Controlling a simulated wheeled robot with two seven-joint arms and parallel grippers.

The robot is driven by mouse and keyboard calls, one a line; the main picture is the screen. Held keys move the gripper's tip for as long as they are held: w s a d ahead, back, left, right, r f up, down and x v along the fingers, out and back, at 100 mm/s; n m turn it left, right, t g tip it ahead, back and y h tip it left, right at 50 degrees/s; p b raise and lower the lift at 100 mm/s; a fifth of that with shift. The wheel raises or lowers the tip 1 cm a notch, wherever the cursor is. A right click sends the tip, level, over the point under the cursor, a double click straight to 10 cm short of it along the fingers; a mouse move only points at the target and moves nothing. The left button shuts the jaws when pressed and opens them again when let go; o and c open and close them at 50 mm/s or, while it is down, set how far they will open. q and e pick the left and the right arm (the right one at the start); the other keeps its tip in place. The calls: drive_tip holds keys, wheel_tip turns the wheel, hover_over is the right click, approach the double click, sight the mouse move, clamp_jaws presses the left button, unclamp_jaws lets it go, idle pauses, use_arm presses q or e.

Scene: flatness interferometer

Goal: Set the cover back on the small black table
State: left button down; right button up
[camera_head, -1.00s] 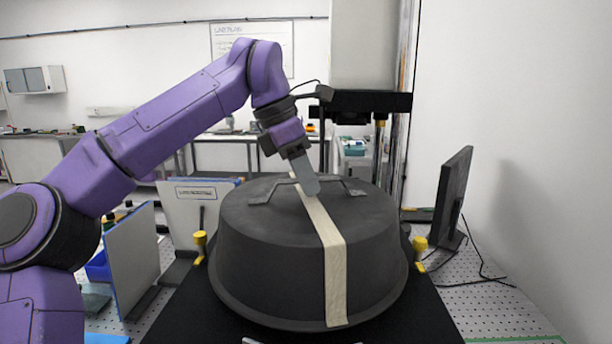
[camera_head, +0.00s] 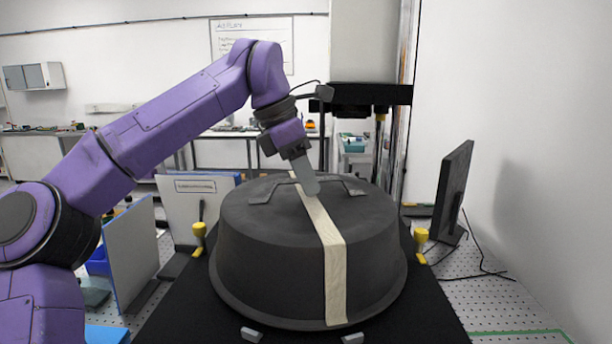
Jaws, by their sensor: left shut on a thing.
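The cover (camera_head: 285,265) is a large dark grey round dome with a flared rim. A cream strip (camera_head: 335,275) runs over its top and down its near side. A flat dark handle (camera_head: 352,187) spans the cover's top. My left gripper (camera_head: 306,178) points down at the middle of this handle and is shut on it. The cover is level over the small black table (camera_head: 185,320). I cannot tell whether its rim touches the tabletop. The rim hides most of the table's middle. My right gripper is out of view.
Yellow-topped posts stand left (camera_head: 198,240) and right (camera_head: 420,243) of the cover, close to its sides. Two small grey blocks (camera_head: 251,334) (camera_head: 352,338) show at its near edge. A dark monitor (camera_head: 453,193) stands right, and upright panels (camera_head: 130,255) stand left.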

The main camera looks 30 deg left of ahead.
use_arm(q)
drive_tip(key=shift+f+b, duration=0.35)
drive_tip(key=shift+f, duration=0.1)
drive_tip(key=c, duration=0.8)
unclamp_jaws()
drive_tip(key=shift+r, duration=0.1)
drive_tip(key=p+v, duration=0.2)
drive_tip(key=v, duration=0.8)
drive_tip(key=shift+s+r+p, duration=0.1)
drive_tip(key=shift+r+p, duration=0.15)
drive_tip(key=shift+p, duration=0.15)
drive_tip(key=shift+a, duration=0.1)
